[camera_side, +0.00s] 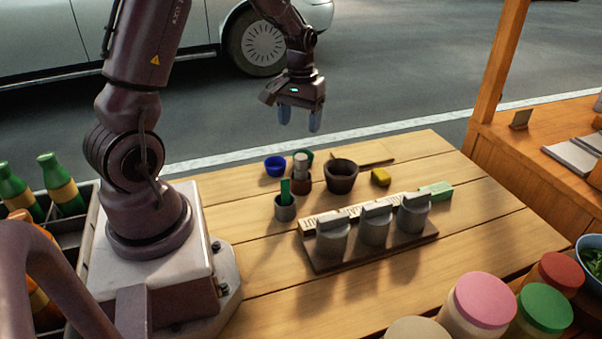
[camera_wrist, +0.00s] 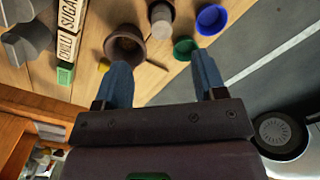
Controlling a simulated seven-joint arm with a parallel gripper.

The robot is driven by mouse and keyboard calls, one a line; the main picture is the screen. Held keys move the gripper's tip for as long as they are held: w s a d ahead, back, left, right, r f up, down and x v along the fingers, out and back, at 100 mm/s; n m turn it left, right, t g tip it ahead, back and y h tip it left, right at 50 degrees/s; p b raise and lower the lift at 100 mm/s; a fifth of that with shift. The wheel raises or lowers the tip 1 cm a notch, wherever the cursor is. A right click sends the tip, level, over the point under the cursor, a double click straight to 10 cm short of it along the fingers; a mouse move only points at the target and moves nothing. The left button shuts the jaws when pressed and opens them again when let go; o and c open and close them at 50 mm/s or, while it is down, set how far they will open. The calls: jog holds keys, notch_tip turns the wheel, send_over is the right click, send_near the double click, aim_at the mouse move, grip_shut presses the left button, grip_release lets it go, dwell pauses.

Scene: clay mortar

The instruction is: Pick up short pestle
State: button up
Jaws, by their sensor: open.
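My gripper (camera_side: 300,121) is open and empty, high above the back of the wooden table. Its blue fingers (camera_wrist: 161,68) also show apart in the wrist view. A pale grey cylinder (camera_side: 301,162), possibly the short pestle, stands upright in a small brown cup (camera_side: 301,184). Its top also shows in the wrist view (camera_wrist: 161,18). A thin wooden stick (camera_side: 376,158) lies flat behind the dark clay mortar (camera_side: 341,176). The mortar also appears in the wrist view (camera_wrist: 125,45). I cannot tell for sure which thing is the short pestle.
A blue bowl (camera_side: 275,166) and a partly hidden green bowl (camera_side: 306,154) are beside the cylinder. A grey cup (camera_side: 285,209) holding something green stands in front. A rack (camera_side: 410,243) holds three grey containers nearer the camera.

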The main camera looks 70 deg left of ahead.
aim_at(301, 156)
jog(key=f, duration=0.7)
jog(key=shift+w+a+f, duration=0.1)
jog(key=shift+w+f, duration=0.1)
jog(key=f, duration=0.5)
jog(key=shift+a, duration=0.2)
jog(key=shift+c, duration=0.2)
jog(key=c, duration=1)
